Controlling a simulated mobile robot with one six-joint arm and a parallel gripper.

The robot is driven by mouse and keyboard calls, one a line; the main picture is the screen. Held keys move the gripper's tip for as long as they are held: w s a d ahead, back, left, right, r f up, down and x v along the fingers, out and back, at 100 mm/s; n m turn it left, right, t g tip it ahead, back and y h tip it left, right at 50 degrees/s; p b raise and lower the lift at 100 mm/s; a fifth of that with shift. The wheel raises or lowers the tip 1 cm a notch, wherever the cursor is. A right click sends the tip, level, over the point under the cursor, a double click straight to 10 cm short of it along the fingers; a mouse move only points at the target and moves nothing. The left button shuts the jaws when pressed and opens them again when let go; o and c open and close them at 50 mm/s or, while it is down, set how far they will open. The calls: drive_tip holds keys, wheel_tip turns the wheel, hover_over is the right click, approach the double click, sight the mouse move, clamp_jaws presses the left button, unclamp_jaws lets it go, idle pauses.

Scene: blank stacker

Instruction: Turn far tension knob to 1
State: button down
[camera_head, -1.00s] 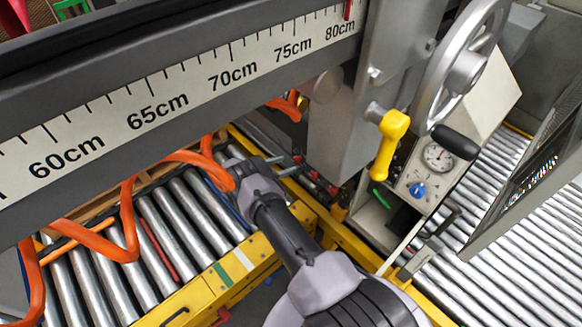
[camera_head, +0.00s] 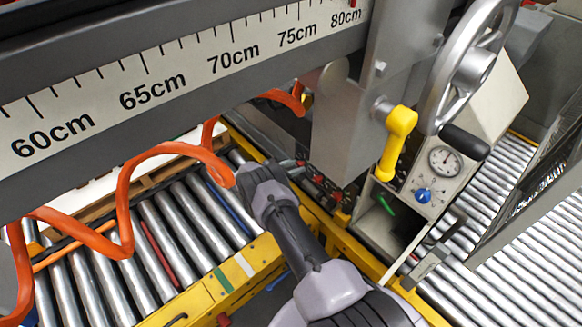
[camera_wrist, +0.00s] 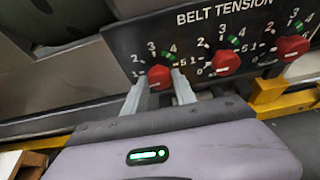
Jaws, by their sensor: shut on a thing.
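The black panel marked BELT TENSION (camera_wrist: 205,32) carries three red knobs in a row in the wrist view, with number scales and green marks around them. My gripper (camera_wrist: 158,86) has its two fingers on either side of the leftmost red knob (camera_wrist: 159,75) and is shut on it. That knob's pointer is too hidden to read. The middle knob (camera_wrist: 227,63) and the right knob (camera_wrist: 292,48) stand free, to the right of the fingers. In the head view, my gripper (camera_head: 285,166) reaches the low panel under the grey column, and its fingertips are hard to make out.
An orange coiled hose (camera_head: 125,200) hangs left of my arm. A yellow-handled lever (camera_head: 397,140), a handwheel (camera_head: 470,68) and a gauge box (camera_head: 440,170) stand to the right. Roller conveyors (camera_head: 165,240) lie below. A ruler beam (camera_head: 180,75) crosses above.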

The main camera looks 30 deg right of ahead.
drive_tip(key=shift+s+m+t+p, duration=0.1)
drive_tip(key=shift+m+t+p, duration=0.2)
drive_tip(key=shift+m+t, duration=0.1)
drive_tip(key=shift+f, duration=0.1)
drive_tip(key=c, duration=1)
unclamp_jaws()
drive_tip(key=shift+a+r, duration=0.15)
drive_tip(key=shift+r, duration=0.05)
drive_tip(key=p+v, duration=0.6)
drive_tip(key=v, duration=1.1)
